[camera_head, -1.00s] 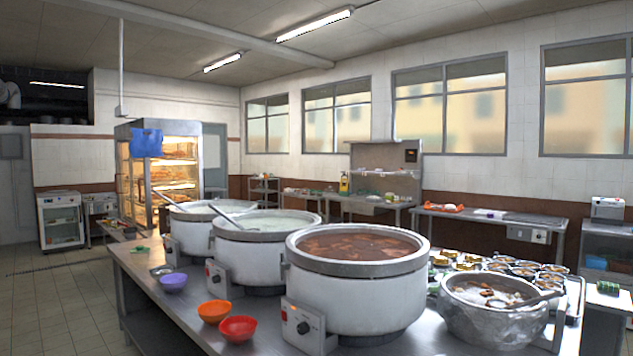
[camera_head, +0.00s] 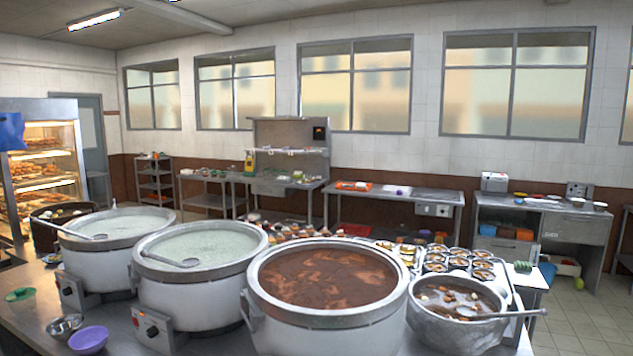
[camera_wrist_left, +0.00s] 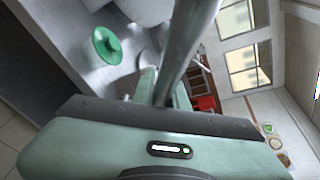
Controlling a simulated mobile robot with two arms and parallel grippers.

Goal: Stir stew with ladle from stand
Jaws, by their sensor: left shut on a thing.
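The reddish-brown stew (camera_head: 325,275) fills a large white stockpot (camera_head: 325,335) with a grey rim at the front middle of the head view. No ladle shows in that pot. In the left wrist view my left gripper (camera_wrist_left: 165,105) is shut on a grey metal handle (camera_wrist_left: 188,45), which looks like the ladle's; its far end runs out of the frame. Neither gripper shows in the head view, and I cannot make out the ladle stand there.
Two pots of pale congee (camera_head: 205,247) with ladles stand left of the stew. A metal pot (camera_head: 455,325) with a ladle stands right, near small filled bowls (camera_head: 460,262). A purple bowl (camera_head: 88,340) and a green item (camera_head: 20,294) lie at the left.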

